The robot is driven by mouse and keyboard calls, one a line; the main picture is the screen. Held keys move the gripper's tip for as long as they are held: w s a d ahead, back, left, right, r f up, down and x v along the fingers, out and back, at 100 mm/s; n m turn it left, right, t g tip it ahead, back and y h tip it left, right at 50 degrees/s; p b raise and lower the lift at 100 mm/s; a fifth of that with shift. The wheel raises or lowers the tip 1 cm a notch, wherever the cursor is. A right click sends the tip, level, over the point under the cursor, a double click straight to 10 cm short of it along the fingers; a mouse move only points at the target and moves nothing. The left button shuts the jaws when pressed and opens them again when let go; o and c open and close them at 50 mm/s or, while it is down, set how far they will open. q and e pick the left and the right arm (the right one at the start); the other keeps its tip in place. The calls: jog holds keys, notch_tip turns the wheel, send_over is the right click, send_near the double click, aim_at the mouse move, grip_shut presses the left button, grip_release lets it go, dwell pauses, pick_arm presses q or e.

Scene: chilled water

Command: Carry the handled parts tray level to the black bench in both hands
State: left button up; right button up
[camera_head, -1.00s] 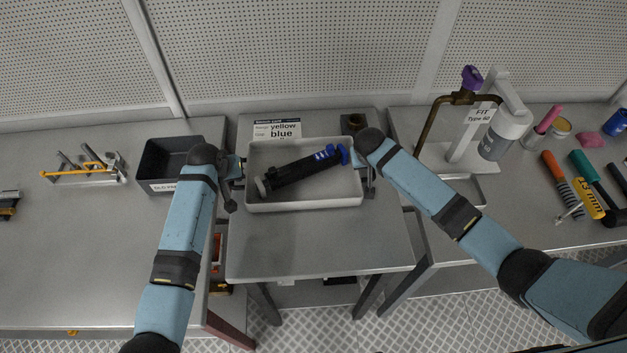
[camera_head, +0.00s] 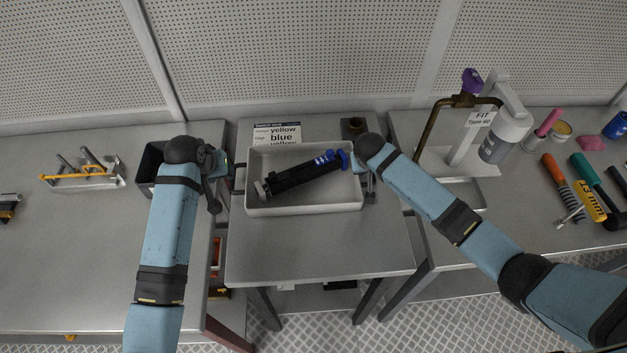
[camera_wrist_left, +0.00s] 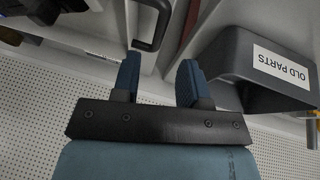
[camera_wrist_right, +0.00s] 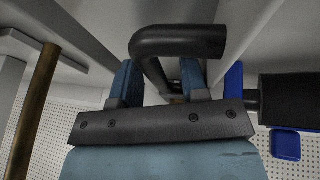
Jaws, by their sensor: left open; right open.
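The parts tray (camera_head: 305,209) is a shallow light-grey box on the middle grey table. My left gripper (camera_wrist_left: 158,70) is open and empty beside the tray's left end. The black left handle (camera_wrist_left: 150,40) shows ahead of its fingers, apart from them. My right gripper (camera_wrist_right: 158,78) is open at the tray's right end. The black right handle (camera_wrist_right: 180,42) passes in front of and between its fingers; contact is unclear. In the head view my right wrist partly hides that end. I cannot make out a black bench.
A black OLD PARTS bin (camera_head: 150,163) stands close by my left wrist. A white stand with a bent brown pipe (camera_head: 428,125) is to the right. The table front is clear.

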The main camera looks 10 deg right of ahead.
jog(key=shift+r, duration=0.15)
pick_arm(q)
jog(key=v, duration=0.3)
jog(key=shift+r, duration=0.3)
pick_arm(e)
jog(key=v, duration=1.1)
jog(key=shift+s+r, duration=0.25)
jog(key=shift+r, duration=0.05)
pick_arm(q)
jog(key=shift+s+a, duration=0.1)
pick_arm(e)
jog(key=shift+a+f, duration=0.1)
jog(key=shift+a, duration=0.05)
